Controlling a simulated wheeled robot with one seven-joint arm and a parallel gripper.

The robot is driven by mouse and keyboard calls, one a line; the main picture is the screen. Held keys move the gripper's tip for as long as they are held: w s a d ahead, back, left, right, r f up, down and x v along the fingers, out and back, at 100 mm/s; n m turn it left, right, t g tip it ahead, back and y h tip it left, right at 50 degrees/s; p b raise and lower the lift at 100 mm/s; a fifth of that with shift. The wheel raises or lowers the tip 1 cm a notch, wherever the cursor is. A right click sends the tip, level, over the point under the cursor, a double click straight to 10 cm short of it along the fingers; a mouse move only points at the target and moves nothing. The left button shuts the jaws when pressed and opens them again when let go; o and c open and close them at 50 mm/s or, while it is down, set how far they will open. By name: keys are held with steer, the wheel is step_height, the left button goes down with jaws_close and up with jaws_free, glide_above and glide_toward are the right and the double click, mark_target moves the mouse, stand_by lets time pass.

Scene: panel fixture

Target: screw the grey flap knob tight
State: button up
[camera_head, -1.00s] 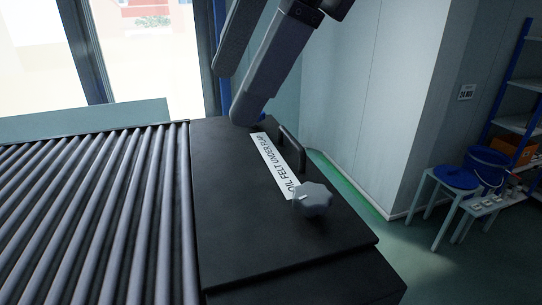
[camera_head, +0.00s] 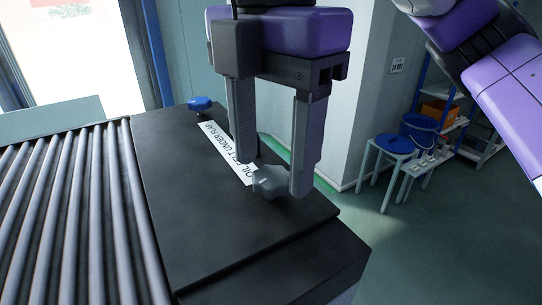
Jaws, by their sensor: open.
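The grey flap knob (camera_head: 268,183), a lobed knob, sits near the front right of the black flap (camera_head: 220,225). A white label strip (camera_head: 228,152) reading "OIL FELT UNDER FLAP" runs up to it. My gripper (camera_head: 272,178) is open and points down, its two fingers on either side of the grey knob in the picture. The right fingertip appears very close to the knob; contact cannot be told. A blue knob (camera_head: 200,104) stands at the far end of the flap. The flap's dark handle is mostly hidden behind my gripper.
A roller conveyor (camera_head: 75,215) lies left of the flap. At the right stand a stool with a blue top (camera_head: 394,144), a blue bucket (camera_head: 418,128) and a shelf rack with an orange box (camera_head: 440,110). Floor right of the flap is clear.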

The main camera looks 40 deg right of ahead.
steer(key=shift+f, duration=0.6)
jaws_close()
